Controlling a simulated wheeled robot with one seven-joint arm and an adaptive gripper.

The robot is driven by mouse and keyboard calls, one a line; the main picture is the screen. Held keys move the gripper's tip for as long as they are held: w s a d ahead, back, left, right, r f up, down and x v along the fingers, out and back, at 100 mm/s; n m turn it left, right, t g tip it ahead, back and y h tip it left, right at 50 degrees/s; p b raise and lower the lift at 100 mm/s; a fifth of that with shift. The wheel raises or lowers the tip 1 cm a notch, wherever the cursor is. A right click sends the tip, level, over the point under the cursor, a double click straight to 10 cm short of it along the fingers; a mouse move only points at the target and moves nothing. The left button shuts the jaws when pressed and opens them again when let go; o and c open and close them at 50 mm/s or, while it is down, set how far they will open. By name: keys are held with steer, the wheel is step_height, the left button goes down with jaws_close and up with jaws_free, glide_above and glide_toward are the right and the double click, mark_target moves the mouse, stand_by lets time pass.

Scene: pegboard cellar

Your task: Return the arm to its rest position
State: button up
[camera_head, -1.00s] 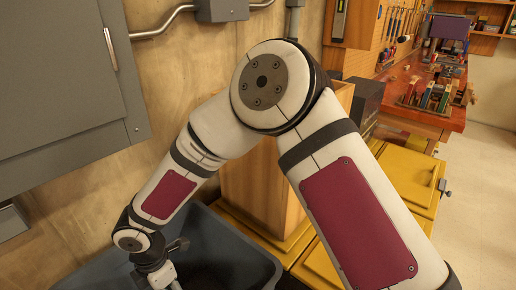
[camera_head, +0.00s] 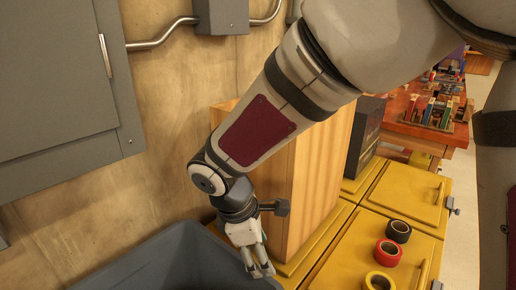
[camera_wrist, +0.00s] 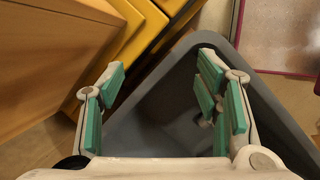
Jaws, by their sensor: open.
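My gripper (camera_head: 260,268) hangs at the lower middle of the head view, pointing down at the right rim of a dark grey bin (camera_head: 185,262). In the wrist view my gripper (camera_wrist: 162,105) has its green-padded fingers spread apart with nothing between them. The bin (camera_wrist: 170,110) lies below the fingers there, and the part of its inside that shows looks empty. My arm reaches in from the upper right of the head view, bent at the elbow.
A tall wooden box (camera_head: 315,175) stands close beside my wrist on yellow cabinets (camera_head: 405,190). Black (camera_head: 398,231), red (camera_head: 388,253) and yellow tape rolls (camera_head: 379,281) lie on the cabinets. A grey wall cabinet (camera_head: 60,90) is at left. A red workbench (camera_head: 420,130) stands behind.

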steer(key=s+d+r+m+b, duration=0.1)
steer(key=s+d+r+m, duration=0.35)
steer(key=d, duration=0.25)
steer(key=s+d+r+m+b, duration=0.25)
steer(key=d+m, duration=0.25)
steer(key=d, duration=0.3)
steer(key=s+d+f+m+y+b, duration=0.1)
steer(key=s+d+m+y+b, duration=0.25)
steer(key=s+m, duration=0.8)
step_height(320, 180, up, 18)
steer(key=s+n+t+p, duration=0.2)
steer(key=p, duration=1.5)
steer(key=shift+s+d+f+n+t, duration=0.2)
steer(key=shift+s+n+t, duration=0.1)
steer(key=shift+s+n, duration=0.1)
